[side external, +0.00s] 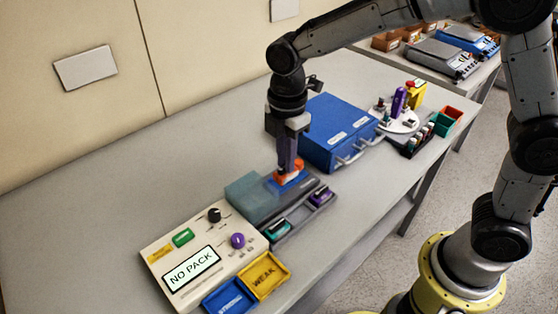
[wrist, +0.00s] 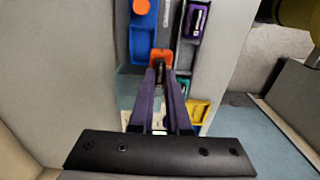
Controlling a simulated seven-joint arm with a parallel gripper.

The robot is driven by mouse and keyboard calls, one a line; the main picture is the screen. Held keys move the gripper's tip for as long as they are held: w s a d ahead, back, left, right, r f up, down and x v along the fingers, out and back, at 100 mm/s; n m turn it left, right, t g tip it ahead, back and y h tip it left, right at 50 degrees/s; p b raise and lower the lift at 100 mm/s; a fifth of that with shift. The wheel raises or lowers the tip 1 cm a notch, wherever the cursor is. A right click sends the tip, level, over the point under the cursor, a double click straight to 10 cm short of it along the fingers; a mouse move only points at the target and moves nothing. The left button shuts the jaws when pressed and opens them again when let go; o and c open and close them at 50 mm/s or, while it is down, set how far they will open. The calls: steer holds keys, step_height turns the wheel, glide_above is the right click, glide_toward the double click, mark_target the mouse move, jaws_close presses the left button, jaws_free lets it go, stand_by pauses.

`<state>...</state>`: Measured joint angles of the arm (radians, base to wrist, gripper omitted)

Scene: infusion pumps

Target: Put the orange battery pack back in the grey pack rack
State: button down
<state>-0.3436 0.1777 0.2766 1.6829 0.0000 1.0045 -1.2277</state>
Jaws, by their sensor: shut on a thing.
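The orange battery pack (wrist: 160,59) is between the tips of my gripper (wrist: 159,72) in the wrist view. In the side view my gripper (side external: 288,168) points down, shut on the orange pack (side external: 284,178), low over a blue surface beside the grey rack. The grey pack rack (side external: 302,213) holds a teal pack (side external: 278,230) and a purple pack (side external: 321,196). The purple pack also shows in the wrist view (wrist: 195,20). My fingers hide part of the orange pack, and I cannot tell whether its underside touches anything.
A console (side external: 168,255) reading NO PACK stands at the left. A yellow tray (side external: 264,275) marked WEAK and a blue tray (side external: 230,298) are at the front. A large blue case (side external: 335,130) stands close behind my gripper. An orange round part (wrist: 141,6) shows in the wrist view.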

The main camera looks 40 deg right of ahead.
steer(key=shift+s+a+f, duration=0.2)
steer(key=shift+s+f, duration=1.2)
steer(key=shift+f, duration=0.05)
steer(key=shift+s+a+f, duration=0.15)
steer(key=shift+s+f, duration=1.2)
steer(key=shift+f, duration=0.1)
steer(key=shift+f, duration=0.9)
steer(key=c, duration=1.2)
jaws_free()
steer(key=shift+r, duration=0.2)
steer(key=shift+r, duration=0.95)
steer(key=o, duration=0.5)
